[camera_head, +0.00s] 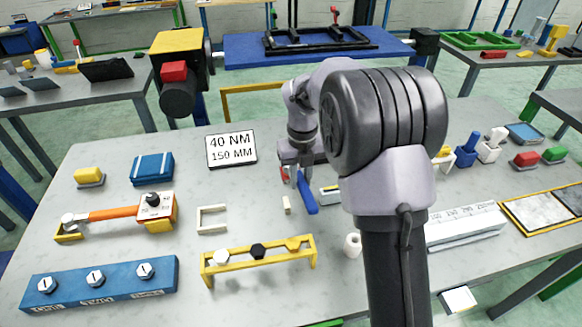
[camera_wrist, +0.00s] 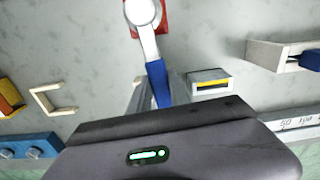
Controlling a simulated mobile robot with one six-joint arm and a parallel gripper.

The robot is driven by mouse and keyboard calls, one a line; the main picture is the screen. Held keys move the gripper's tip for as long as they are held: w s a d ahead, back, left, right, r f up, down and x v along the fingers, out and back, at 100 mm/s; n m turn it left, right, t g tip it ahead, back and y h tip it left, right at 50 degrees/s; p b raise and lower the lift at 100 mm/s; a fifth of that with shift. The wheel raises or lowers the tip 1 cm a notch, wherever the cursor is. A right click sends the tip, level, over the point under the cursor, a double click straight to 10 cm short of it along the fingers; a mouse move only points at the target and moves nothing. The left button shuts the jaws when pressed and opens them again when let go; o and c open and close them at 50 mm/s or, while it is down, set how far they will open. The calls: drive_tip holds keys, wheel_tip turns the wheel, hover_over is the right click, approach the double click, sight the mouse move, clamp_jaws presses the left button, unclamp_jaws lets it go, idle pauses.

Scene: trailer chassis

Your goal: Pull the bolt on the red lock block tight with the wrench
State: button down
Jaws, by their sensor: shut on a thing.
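The red lock block (camera_wrist: 164,14) is at the top edge of the wrist view, and a sliver of it (camera_head: 285,174) shows beside my gripper in the head view. The wrench has a silver ring head and shaft (camera_wrist: 148,42) and a blue handle (camera_wrist: 158,84). Its ring head lies over the red block; the bolt there cannot be made out clearly. My gripper (camera_wrist: 157,98) is shut on the blue handle, which also shows in the head view (camera_head: 307,195). My arm hides much of the block in the head view.
A sign reading 40 NM 150 MM (camera_head: 231,149) stands behind on the table. An orange-handled tool (camera_head: 115,214), a yellow bolt rack (camera_head: 258,260) and a blue bolt block (camera_head: 100,286) are at left. A white scale bar (camera_head: 463,226) is at right.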

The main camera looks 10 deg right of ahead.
drive_tip(key=shift+d+r+n, duration=0.15)
drive_tip(key=shift+d+n, duration=0.1)
drive_tip(key=shift+n, duration=0.05)
drive_tip(key=shift+r+p, duration=2.3)
drive_tip(key=shift+r, duration=0.65)
drive_tip(key=shift+f, duration=0.1)
